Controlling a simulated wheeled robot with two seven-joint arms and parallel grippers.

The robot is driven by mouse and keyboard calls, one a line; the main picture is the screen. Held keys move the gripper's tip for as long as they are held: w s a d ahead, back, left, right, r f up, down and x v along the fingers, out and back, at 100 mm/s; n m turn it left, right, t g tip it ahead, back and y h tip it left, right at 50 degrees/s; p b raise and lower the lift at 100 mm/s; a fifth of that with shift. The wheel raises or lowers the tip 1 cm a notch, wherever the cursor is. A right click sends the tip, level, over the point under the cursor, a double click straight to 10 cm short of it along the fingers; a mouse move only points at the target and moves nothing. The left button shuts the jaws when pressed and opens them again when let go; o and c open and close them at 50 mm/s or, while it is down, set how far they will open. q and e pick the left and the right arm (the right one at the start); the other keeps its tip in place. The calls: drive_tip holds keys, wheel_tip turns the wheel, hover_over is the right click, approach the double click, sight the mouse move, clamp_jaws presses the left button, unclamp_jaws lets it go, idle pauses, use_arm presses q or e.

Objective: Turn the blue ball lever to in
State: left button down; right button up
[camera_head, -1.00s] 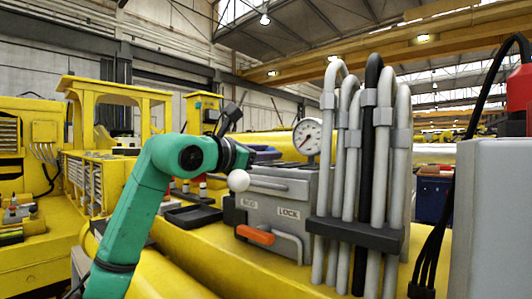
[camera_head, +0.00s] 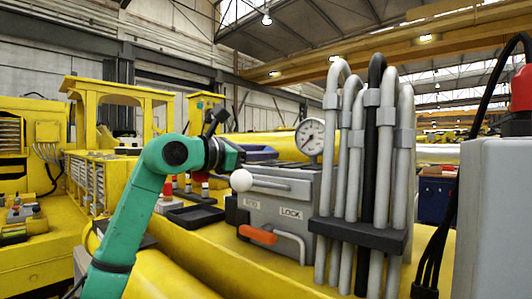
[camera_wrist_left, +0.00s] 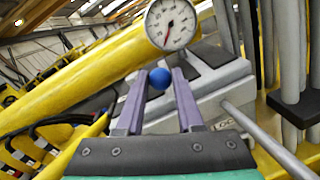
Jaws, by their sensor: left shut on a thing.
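My left gripper (camera_head: 262,153) is over the back of the grey valve box, behind the white ball in the head view. In the left wrist view, its two purple fingers (camera_wrist_left: 160,95) stand on either side of the blue ball of the lever (camera_wrist_left: 160,77), near their tips. The gripper is shut on it. The blue ball is not clear in the head view, and its lever rod is hidden. The grey box (camera_head: 286,211) has a LOCK label and another label that is hard to read. My right gripper is not in view.
A white ball (camera_head: 241,180) on a grey rod and an orange handle (camera_head: 257,236) are on the near side of the box. A pressure gauge (camera_head: 311,137) stands behind it. Tall grey and black pipes (camera_head: 372,150) rise close on the right. A black tray (camera_head: 195,216) lies left.

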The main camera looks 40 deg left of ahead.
use_arm(q)
drive_tip(key=c, duration=0.7)
unclamp_jaws()
drive_tip(key=shift+o, duration=0.9)
drive_tip(key=shift+w+d, duration=0.15)
drive_tip(key=shift+w, duration=0.15)
drive_tip(key=shift+s, duration=0.15)
wheel_tip(320, 180, up, 20)
drive_tip(key=p, duration=1)
